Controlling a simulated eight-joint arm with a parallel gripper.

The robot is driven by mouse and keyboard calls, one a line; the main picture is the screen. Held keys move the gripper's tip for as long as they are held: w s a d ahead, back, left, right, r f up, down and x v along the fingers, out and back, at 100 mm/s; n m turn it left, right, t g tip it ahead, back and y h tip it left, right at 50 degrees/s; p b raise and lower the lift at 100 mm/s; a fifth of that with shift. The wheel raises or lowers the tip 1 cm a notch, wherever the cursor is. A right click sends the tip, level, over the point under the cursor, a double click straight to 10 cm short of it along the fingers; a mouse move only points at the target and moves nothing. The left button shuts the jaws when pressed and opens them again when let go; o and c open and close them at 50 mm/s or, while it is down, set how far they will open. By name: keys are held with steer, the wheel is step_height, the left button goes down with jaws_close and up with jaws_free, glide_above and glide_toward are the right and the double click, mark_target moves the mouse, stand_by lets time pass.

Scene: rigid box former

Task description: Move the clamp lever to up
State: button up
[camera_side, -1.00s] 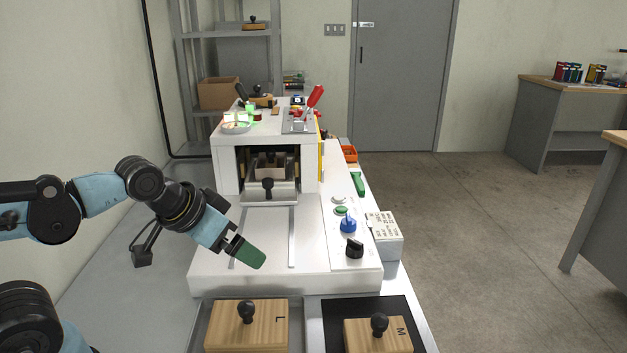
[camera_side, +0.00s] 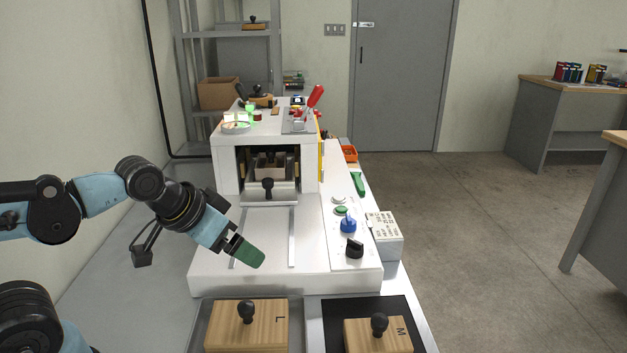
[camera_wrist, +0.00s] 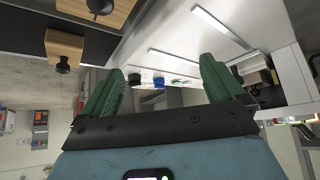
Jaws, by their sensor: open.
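A red-handled lever (camera_side: 315,96), which looks like the clamp lever, stands on a grey plate on top of the white box former (camera_side: 225,148). Its handle leans up and to the right. I cannot make it out in the wrist view. My gripper (camera_side: 250,255) is over the front left of the machine's white deck, well in front of and below the lever, touching nothing that I can see. In the wrist view my gripper (camera_wrist: 160,75) shows its two green fingers spread wide, with nothing between them.
A black knob (camera_side: 354,248), a blue knob (camera_side: 348,225) and a green handle (camera_side: 358,184) are on the right panel. Wooden blocks marked L (camera_side: 235,335) and M (camera_side: 365,338) lie in front. A black-knobbed drawer or slide (camera_side: 283,190) sits in the machine's opening.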

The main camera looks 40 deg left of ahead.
steer(key=shift+w+r, duration=0.15)
steer(key=shift+c, duration=1.2)
steer(key=w+r+n+h, duration=0.1)
steer(key=w+n, duration=0.1)
steer(key=w+r+n, duration=0.2)
steer(key=w+r+n+h, duration=0.1)
steer(key=w+n, duration=0.1)
steer(key=shift+w+d+r+n+h, duration=0.15)
steer(key=shift+w+r+n+h, duration=0.15)
steer(key=shift+w+n, duration=0.1)
steer(key=c, duration=0.5)
steer(key=n+t+h, duration=0.6)
steer(key=n+t, duration=0.3)
steer(key=n, duration=1.3)
glide_toward(310, 105)
steer(key=shift+w+r, duration=0.4)
steer(key=shift+r, duration=0.15)
steer(key=shift+w+r, duration=0.35)
steer(key=shift+r, duration=0.25)
steer(key=x, duration=1.2)
steer(key=shift+f, duration=0.2)
jaws_close()
